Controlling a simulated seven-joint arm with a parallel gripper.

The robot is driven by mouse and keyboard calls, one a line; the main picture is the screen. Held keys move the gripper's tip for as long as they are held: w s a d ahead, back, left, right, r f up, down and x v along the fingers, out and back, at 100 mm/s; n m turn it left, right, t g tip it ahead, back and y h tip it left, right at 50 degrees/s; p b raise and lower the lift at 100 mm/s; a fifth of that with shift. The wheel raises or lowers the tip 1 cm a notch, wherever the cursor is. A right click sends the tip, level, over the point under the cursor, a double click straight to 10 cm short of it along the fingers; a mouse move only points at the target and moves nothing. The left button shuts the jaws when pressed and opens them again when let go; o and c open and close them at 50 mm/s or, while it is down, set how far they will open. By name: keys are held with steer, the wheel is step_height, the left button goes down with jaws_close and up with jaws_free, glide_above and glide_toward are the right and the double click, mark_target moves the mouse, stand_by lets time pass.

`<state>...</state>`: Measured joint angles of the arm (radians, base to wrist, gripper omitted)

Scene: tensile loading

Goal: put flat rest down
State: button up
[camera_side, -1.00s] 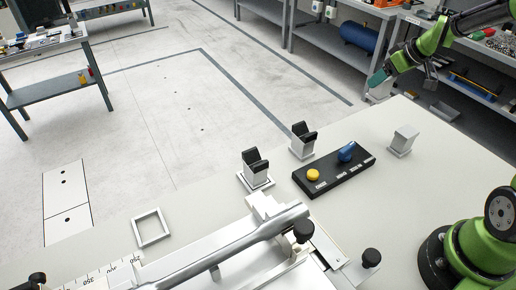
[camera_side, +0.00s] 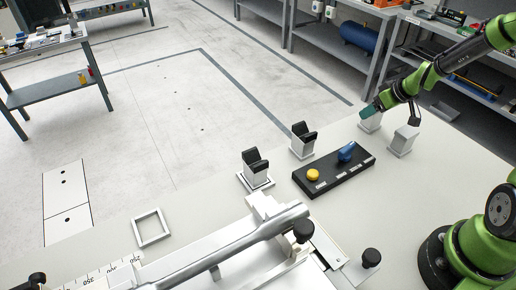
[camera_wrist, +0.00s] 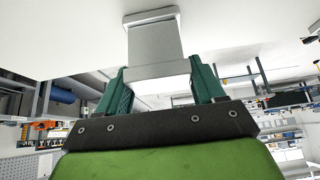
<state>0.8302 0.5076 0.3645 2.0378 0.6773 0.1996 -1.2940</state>
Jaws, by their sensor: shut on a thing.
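My gripper (camera_side: 372,110) is at the back right of the table in the side view. It is shut on a pale flat rest (camera_side: 370,123), a small block with a wider foot. In the wrist view the same flat rest (camera_wrist: 153,42) is between the green fingers of my gripper (camera_wrist: 162,82), foot pointing away from them. The foot is close to the white table top (camera_wrist: 60,35); I cannot tell whether it touches. Another pale flat-topped block (camera_side: 404,140) stands upright on the table, just right of the held one.
Two rests with black notched tops (camera_side: 257,168) (camera_side: 303,140) stand left of a black panel (camera_side: 335,172) with yellow and blue knobs. A white square frame (camera_side: 152,227) lies at the left. A measuring device (camera_side: 240,240) fills the front. Table room is clear behind the panel.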

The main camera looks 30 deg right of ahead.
steer(key=o, duration=1.3)
steer(key=shift+f, duration=0.1)
steer(key=shift+c, duration=0.2)
steer(key=shift+r, duration=0.25)
steer(key=v, duration=1.2)
steer(key=s+a+r+m, duration=0.1)
steer(key=s+a+r, duration=0.2)
steer(key=a, duration=0.4)
steer(key=s+a+r+m+y, duration=0.1)
steer(key=s+a+r, duration=0.2)
steer(key=s+a, duration=0.2)
steer(key=s+a+r+m+y, duration=0.1)
steer(key=s+a+r+m, duration=0.1)
steer(key=s+a, duration=0.3)
steer(key=a+r, duration=0.1)
steer(key=a, duration=0.3)
steer(key=shift+a+r+t, duration=0.3)
steer(key=shift+a, duration=0.1)
